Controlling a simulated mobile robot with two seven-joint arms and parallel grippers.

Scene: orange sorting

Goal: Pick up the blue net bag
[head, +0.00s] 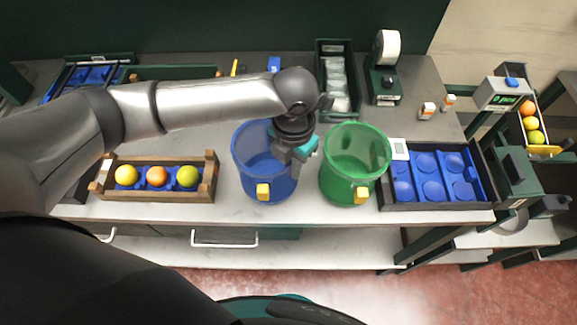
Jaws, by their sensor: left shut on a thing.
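The blue net bag (252,165) stands upright and open-topped near the front edge of the counter, with a yellow tag on its front. My left arm reaches in from the left, and my left gripper (301,152) is at the right side of the bag's rim. It is shut on the bag there. The fingertips are small and partly hidden by the wrist. The bag looks to be still at the counter; I cannot tell whether its base is lifted. My right gripper is not in view.
A green net bag (352,160) stands close on the right. A wooden crate (211,178) with three fruits is on the left. A black tray (440,203) with blue insert lies at the right. Behind are a dark bin (322,62) and a label printer (384,70).

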